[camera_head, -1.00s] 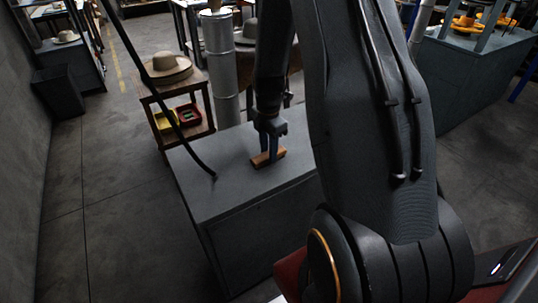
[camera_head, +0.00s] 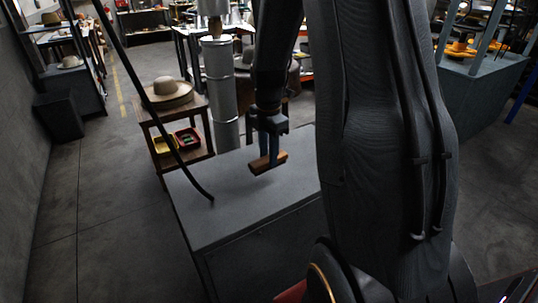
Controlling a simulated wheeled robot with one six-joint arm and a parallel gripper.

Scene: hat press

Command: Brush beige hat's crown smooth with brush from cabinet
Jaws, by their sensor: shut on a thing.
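The wooden brush (camera_head: 268,163) is orange-brown and is held between the fingers of my gripper (camera_head: 269,152). My gripper points down and is shut on the brush, which appears slightly above the top of the grey cabinet (camera_head: 228,194). A beige hat (camera_head: 167,91) with a wide brim rests on the wooden stand (camera_head: 145,115) behind and to the left of the cabinet. The hat is apart from the brush. My arm hides the right part of the cabinet.
A black hose (camera_head: 160,130) hangs down to the cabinet's left part. A metal pipe (camera_head: 220,90) stands behind the cabinet. Yellow and red bins (camera_head: 186,137) sit on the stand's lower shelf. Open floor (camera_head: 110,190) lies to the left.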

